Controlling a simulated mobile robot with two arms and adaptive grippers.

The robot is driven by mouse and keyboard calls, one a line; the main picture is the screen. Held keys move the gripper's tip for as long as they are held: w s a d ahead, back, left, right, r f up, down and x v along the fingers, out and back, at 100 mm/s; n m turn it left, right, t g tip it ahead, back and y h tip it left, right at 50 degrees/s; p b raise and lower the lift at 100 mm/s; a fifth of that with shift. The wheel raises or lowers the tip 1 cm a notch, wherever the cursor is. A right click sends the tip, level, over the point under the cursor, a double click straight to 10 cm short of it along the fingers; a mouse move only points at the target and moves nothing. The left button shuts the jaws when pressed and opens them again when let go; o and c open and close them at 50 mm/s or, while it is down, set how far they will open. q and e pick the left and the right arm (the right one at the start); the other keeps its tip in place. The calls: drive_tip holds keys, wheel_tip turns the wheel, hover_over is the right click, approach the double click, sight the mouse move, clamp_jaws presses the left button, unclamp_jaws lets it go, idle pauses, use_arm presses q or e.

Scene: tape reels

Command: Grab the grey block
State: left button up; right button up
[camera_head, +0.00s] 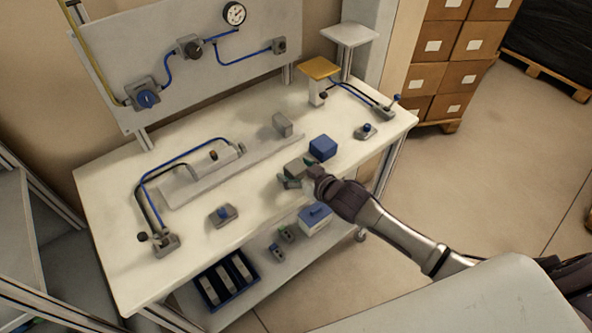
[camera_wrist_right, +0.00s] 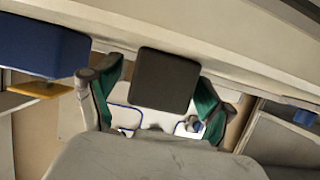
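The grey block (camera_head: 296,169) is by my right gripper at the front part of the white workbench, left of the blue cube. In the right wrist view the block (camera_wrist_right: 165,80) looks dark and sits between the two green-padded fingers. My right gripper (camera_head: 299,172) is open around it. In the wrist view the gripper (camera_wrist_right: 160,95) shows a small gap between the left finger and the block; the right finger is close to it, and I cannot tell if it touches. My left gripper is not in view.
The blue cube (camera_head: 322,149) stands just beside the gripper. A grey rail (camera_head: 205,183) with a fixture lies behind on the workbench (camera_head: 110,215). A lower shelf (camera_head: 262,272) holds a blue tray and a blue-white box.

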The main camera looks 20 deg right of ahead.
drive_tip(key=c, duration=1.3)
